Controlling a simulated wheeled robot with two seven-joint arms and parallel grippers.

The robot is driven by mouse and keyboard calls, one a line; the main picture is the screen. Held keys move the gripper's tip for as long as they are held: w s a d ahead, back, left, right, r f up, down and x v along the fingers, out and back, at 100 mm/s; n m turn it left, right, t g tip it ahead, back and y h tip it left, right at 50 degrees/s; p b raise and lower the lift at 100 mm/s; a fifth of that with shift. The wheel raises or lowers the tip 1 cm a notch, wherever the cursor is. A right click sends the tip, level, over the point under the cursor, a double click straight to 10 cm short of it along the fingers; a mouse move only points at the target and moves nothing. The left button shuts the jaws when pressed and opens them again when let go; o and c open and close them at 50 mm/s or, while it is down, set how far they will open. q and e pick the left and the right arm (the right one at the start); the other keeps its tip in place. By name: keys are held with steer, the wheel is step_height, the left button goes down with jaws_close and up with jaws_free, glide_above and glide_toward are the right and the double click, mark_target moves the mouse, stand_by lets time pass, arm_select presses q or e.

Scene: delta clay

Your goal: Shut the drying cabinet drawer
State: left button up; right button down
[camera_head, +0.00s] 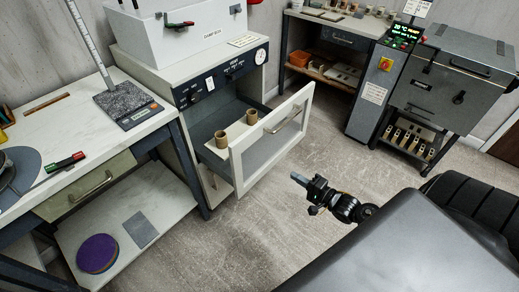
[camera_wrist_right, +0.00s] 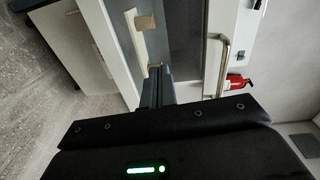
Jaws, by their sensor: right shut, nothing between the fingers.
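The drying cabinet (camera_head: 205,70) stands against the wall, and its drawer (camera_head: 262,145) is pulled well out. The drawer front is a white frame around a clear pane, with a metal bar handle (camera_head: 283,118); the handle also shows in the right wrist view (camera_wrist_right: 222,62). Two small brown cylinders (camera_head: 221,139) and (camera_head: 252,117) stand inside the drawer. My right gripper (camera_head: 296,177) is shut and empty, in front of the drawer front, and appears apart from it. In the right wrist view its fingers (camera_wrist_right: 157,78) point toward the drawer front. My left gripper is not in view.
A workbench (camera_head: 95,130) with its own closed drawer and lower shelf stands left of the cabinet. A grey machine (camera_head: 450,80) with a control post stands at the far right. The floor (camera_head: 250,230) in front of the open drawer is clear.

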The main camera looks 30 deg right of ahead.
steer(key=r, duration=0.2)
glide_toward(260, 149)
steer(key=shift+y, duration=0.3)
steer(key=x, duration=0.6)
steer(key=shift+d+f, duration=0.15)
steer(key=shift+d, duration=0.05)
steer(key=shift+w+a, duration=0.15)
steer(key=shift+w, duration=0.3)
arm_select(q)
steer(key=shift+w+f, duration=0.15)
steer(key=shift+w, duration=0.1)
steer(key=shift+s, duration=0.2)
